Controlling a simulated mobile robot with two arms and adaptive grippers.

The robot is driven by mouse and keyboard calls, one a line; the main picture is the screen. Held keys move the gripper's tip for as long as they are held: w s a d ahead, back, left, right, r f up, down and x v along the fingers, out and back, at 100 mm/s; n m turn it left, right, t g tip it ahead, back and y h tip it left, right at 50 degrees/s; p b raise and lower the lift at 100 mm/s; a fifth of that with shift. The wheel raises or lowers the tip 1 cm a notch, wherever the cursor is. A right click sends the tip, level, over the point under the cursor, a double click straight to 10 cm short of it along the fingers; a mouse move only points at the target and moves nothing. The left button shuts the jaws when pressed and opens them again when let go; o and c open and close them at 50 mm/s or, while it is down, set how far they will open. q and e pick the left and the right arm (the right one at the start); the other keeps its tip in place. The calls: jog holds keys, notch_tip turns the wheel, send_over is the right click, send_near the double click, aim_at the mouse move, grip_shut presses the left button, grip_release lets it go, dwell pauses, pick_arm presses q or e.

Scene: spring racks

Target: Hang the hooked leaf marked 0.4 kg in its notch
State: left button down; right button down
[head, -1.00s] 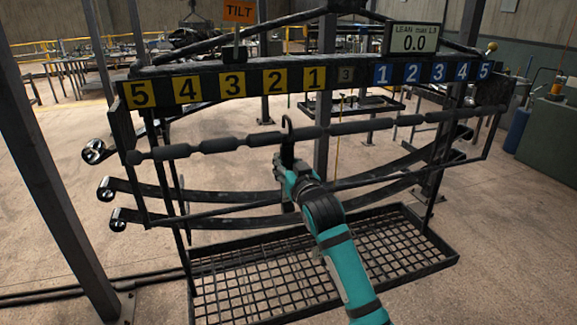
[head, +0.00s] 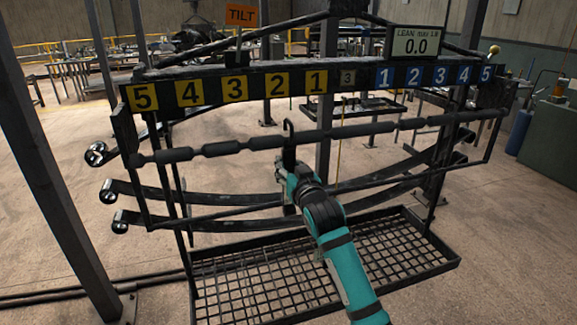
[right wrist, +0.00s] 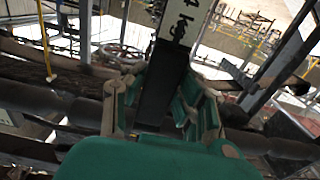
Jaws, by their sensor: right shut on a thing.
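My right gripper (head: 284,174) is shut on the dark hooked leaf (head: 289,153), just in front of the rack's notched bar (head: 222,149). The leaf's hook rises above the bar, roughly below the yellow 1 and 2 plates. I cannot tell whether the hook is over the bar or in front of it. In the right wrist view the leaf (right wrist: 158,95) stands between the green-backed fingers (right wrist: 155,100). Its white label (right wrist: 176,22) is cut off at the top; only "4 kg" reads. My left gripper is out of view.
Number plates, yellow left and blue right, line the top beam (head: 350,77). The lean display (head: 416,42) reads 0.0; an orange TILT sign (head: 241,16) stands above. Long curved leaves (head: 160,190) cross the rack. A mesh tray (head: 300,285) lies below. A post (head: 50,160) stands at left.

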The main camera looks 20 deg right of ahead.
jog(key=shift+f+b, duration=0.65)
jog(key=shift+f, duration=0.5)
jog(key=c, duration=0.9)
grip_release()
jog(key=shift+c, duration=0.2)
jog(key=shift+f, duration=0.15)
jog(key=s+p, duration=0.2)
jog(key=s, duration=2)
jog(key=shift+d, duration=0.4)
